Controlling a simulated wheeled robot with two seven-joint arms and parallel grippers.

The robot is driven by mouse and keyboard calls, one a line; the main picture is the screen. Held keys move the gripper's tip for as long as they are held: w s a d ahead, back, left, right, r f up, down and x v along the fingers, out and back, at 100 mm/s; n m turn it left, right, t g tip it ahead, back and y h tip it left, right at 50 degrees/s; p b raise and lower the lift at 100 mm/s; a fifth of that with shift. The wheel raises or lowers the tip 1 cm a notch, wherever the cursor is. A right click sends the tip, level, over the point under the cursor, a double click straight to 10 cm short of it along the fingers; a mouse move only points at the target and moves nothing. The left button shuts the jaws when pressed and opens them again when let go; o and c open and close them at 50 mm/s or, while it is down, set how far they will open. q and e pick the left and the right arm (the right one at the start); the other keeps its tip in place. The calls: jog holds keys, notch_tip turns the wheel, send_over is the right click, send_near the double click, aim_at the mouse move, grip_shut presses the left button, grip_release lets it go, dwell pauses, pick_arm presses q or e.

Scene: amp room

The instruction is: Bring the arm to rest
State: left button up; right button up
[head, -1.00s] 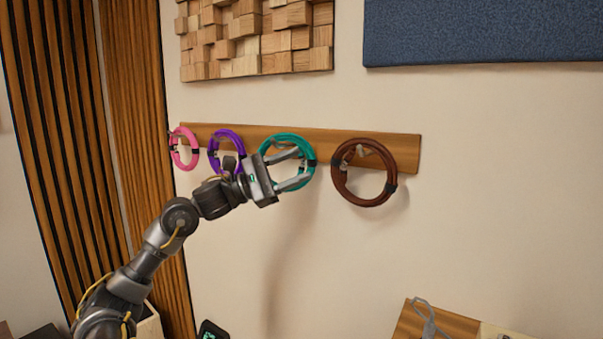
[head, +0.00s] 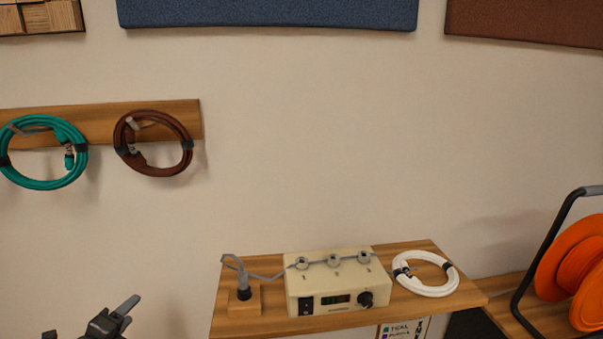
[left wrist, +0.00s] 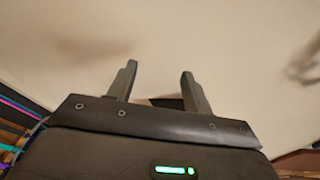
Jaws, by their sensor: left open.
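My left gripper (head: 108,321) shows at the bottom left of the head view, low in front of the wall and below the hanging cables. Only its tip end shows there; the rest of the arm is out of frame. In the left wrist view the two fingers of the left gripper (left wrist: 159,70) stand apart with nothing between them, facing the pale wall. My right gripper is in neither view.
A teal cable (head: 74,177) and a brown cable (head: 153,171) hang on a wooden rail (head: 189,118). A shelf (head: 258,323) holds a cream device (head: 328,290), a grey-wired stand and a white cable coil (head: 427,290). An orange reel (head: 570,262) stands right.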

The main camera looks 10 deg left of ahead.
pick_arm(q)
jog(key=s+d+f+n+g, duration=0.5)
jog(key=s+d+f+n, duration=0.5)
jog(key=f, duration=0.4)
jog(key=s+d+f+n+g+h, duration=0.1)
jog(key=s+d+f+n+g, duration=0.2)
jog(key=s+d+n, duration=0.3)
jog(key=s+d+f+n+g+h, duration=0.15)
jog(key=s+d+n+g, duration=0.25)
jog(key=s+d, duration=0.4)
notch_tip(320, 180, down, 27)
jog(key=s+g, duration=0.1)
jog(key=s+a+f+g, duration=0.1)
jog(key=s+a+f, duration=0.2)
jog(key=s+f, duration=1.2)
jog(key=shift+s+a+f+m+y, duration=0.2)
jog(key=shift+s+f+m+y, duration=0.15)
jog(key=shift+s, duration=0.3)
dwell(1.8)
